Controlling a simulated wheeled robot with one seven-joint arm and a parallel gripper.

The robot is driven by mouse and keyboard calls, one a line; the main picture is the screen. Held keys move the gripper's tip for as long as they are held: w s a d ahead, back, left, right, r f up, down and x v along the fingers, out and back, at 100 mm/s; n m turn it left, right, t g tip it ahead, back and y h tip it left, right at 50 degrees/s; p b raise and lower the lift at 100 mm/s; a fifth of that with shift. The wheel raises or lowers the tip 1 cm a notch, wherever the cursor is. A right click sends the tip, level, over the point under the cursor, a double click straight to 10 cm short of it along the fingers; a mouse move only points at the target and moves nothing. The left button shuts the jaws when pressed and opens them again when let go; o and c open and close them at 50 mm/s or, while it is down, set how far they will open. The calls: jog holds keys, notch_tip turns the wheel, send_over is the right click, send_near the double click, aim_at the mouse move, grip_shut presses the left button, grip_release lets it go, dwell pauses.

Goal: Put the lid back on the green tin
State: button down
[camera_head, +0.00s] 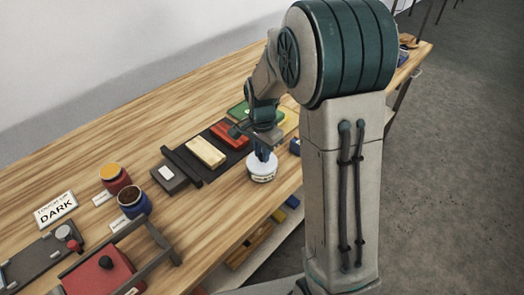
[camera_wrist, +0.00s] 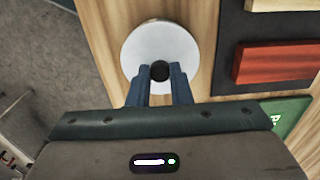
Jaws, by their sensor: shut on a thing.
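My gripper (camera_wrist: 160,88) points down and is shut on the small black knob (camera_wrist: 159,71) of a round white lid (camera_wrist: 150,48). In the head view the gripper (camera_head: 263,154) is at a pale round container (camera_head: 262,177) with dark print on its side, near the bench's front edge. The white top sits on or just over this container; I cannot tell which. I cannot make out a green tin; part of the bench is hidden behind my arm. Two open tins stand to the left, one red with yellow-orange contents (camera_head: 114,178) and one blue with dark contents (camera_head: 134,202).
A dark board (camera_head: 197,170) holds a yellow block (camera_head: 206,152) and a red block (camera_head: 229,134). A green piece (camera_wrist: 286,114) lies close by. A "DARK" sign (camera_head: 55,209) and a red panel with a black knob (camera_head: 100,277) are further left.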

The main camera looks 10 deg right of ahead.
dwell(0.4)
jog(key=c, duration=0.7)
grip_release()
jog(key=shift+c, duration=0.2)
jog(key=shift+r+p, duration=2.55)
jog(key=shift+r, duration=0.95)
jog(key=shift+c, duration=0.4)
grip_shut()
